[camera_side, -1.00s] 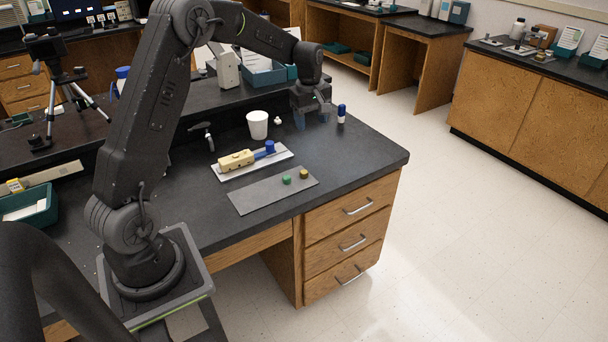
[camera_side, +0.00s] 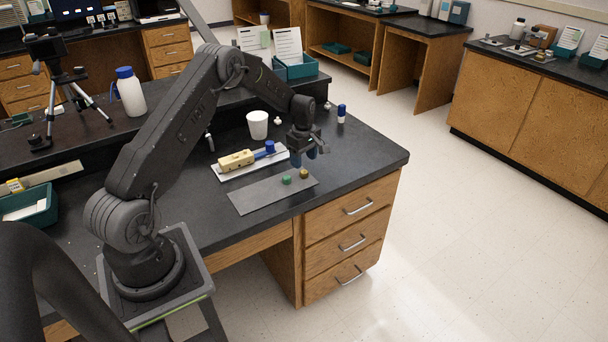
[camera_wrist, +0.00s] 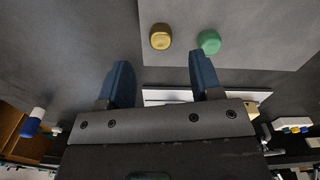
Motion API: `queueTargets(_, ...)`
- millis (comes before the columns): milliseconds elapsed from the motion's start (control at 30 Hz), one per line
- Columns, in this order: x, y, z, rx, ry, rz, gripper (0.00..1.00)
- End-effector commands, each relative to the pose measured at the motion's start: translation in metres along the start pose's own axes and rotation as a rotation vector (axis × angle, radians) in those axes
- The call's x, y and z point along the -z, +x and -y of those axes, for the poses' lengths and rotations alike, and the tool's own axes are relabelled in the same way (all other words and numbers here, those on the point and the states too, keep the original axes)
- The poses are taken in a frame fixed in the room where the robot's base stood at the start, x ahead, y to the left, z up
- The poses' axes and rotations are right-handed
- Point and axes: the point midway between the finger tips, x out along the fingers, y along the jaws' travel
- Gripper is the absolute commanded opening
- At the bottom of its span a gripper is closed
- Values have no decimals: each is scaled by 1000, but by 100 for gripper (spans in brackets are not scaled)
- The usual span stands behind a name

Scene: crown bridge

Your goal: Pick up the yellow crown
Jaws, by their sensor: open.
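The yellow crown (camera_side: 304,174) is a small yellow block on the right end of a grey mat (camera_side: 260,194). In the wrist view the yellow crown (camera_wrist: 160,37) lies beyond the fingertips, between their lines. A green crown (camera_side: 287,180) sits just left of it on the mat; in the wrist view the green crown (camera_wrist: 209,41) is to the right, near the tip of the right finger. My gripper (camera_side: 311,152) hangs above the counter just behind the yellow crown. In the wrist view my gripper (camera_wrist: 161,68) has its two blue fingers apart with nothing between them.
Behind the mat, a white plate (camera_side: 228,174) holds a cream block (camera_side: 236,160) and a blue piece (camera_side: 269,147). A white cup (camera_side: 257,125) and a blue-capped vial (camera_side: 341,113) stand farther back. The counter right of the mat is clear.

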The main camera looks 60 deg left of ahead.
Motion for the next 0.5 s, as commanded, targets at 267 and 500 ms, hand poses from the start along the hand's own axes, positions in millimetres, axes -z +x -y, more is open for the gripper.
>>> queueTargets(267, -3, 38, 2, 3, 0, 1, 59)
queueTargets(500, -3, 52, 2, 0, 0, 0, 59)
